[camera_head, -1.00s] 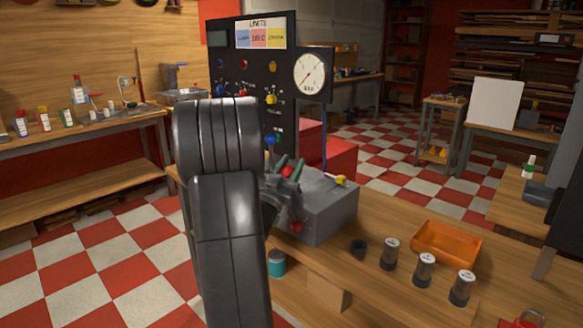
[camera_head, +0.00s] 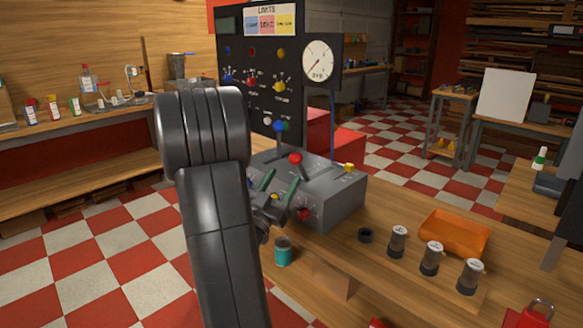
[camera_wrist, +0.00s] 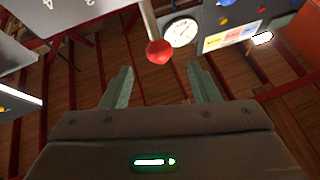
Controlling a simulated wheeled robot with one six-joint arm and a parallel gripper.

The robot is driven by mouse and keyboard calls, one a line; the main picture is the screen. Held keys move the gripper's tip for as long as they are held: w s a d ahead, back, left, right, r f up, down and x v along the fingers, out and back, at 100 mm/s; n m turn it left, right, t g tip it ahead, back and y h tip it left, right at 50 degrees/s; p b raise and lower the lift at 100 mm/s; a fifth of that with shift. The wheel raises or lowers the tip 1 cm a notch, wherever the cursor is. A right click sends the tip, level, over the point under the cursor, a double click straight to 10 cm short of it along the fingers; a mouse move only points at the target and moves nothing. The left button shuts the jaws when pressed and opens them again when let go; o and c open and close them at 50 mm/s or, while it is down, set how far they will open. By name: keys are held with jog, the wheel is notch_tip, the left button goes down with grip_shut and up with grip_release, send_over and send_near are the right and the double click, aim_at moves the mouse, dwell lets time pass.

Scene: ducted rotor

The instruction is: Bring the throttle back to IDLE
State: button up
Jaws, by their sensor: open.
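A grey control box (camera_head: 335,205) on the bench carries a lever with a red ball knob (camera_head: 295,158), one with a blue knob (camera_head: 279,126) and one with a yellow knob (camera_head: 348,168). I cannot read which is the throttle or its IDLE mark. My gripper (camera_head: 279,185) is open and empty, with green fingers at the box's near left side, apart from the red knob. In the wrist view, the red knob (camera_wrist: 158,52) on its pale rod appears beyond the gap between my fingertips (camera_wrist: 162,78).
A black panel (camera_head: 235,75) with an RPM gauge (camera_head: 318,60) stands behind the box. A red knob (camera_head: 304,213) is on the box's front. An orange tray (camera_head: 455,234), several dark canisters (camera_head: 430,258) and a teal can (camera_head: 283,251) are nearby.

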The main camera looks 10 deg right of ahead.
aim_at(298, 153)
jog(key=v, duration=0.4)
jog(key=shift+s+a+f, duration=0.1)
jog(key=p+x, duration=0.1)
jog(key=x, duration=1.3)
